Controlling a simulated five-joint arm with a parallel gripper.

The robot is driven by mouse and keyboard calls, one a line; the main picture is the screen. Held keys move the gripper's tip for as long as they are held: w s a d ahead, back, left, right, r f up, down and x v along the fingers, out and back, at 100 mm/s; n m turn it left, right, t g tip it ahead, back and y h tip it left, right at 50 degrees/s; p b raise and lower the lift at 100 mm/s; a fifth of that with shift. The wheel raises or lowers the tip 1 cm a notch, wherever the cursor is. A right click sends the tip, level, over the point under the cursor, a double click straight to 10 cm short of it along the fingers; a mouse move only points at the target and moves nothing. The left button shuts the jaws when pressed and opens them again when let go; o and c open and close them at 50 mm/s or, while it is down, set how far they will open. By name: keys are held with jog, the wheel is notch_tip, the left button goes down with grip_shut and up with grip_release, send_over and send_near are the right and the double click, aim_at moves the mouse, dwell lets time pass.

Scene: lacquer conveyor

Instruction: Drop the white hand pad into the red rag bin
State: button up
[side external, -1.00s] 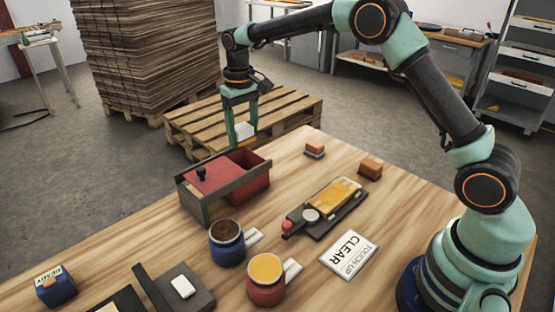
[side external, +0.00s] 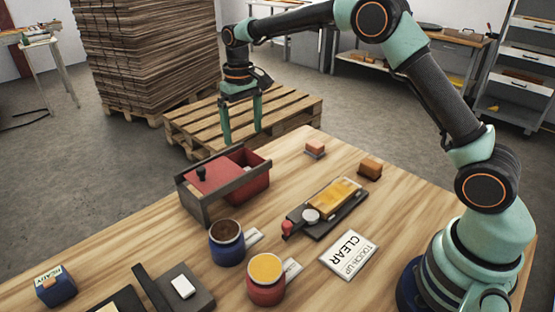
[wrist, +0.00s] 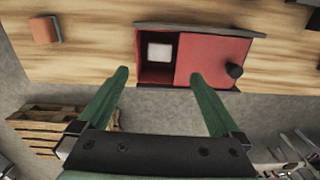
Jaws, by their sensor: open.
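The red rag bin (side external: 258,183) stands at the table's far edge, with its black-knobbed red lid (side external: 208,174) covering part of its top. In the wrist view the lid (wrist: 207,62) covers the right side, and the left side is open. The white hand pad (wrist: 160,52) lies inside that open part, apart from my fingers.
A blue-sided pot (side external: 227,250) and a red pot (side external: 266,285) stand in front of the bin. A dark tray with an amber slab (side external: 336,196) lies to the right, near a CLEAR sign (side external: 349,254). A wooden pallet (side external: 290,108) sits on the floor behind the table.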

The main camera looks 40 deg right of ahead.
notch_tip(320, 180, up, 10)
jog(key=shift+r, duration=0.2)
jog(key=s+d+r+t, duration=0.1)
jog(key=s+r+t, duration=0.15)
jog(key=s, duration=0.35)
jog(key=s+d+r+t, duration=0.1)
jog(key=s+d+r, duration=0.15)
jog(key=s, duration=0.45)
jog(key=s+f+t, duration=0.2)
jog(key=s+f, duration=0.4)
jog(key=s, duration=0.5)
jog(key=shift+s, duration=0.2)
jog(key=shift+d, duration=0.1)
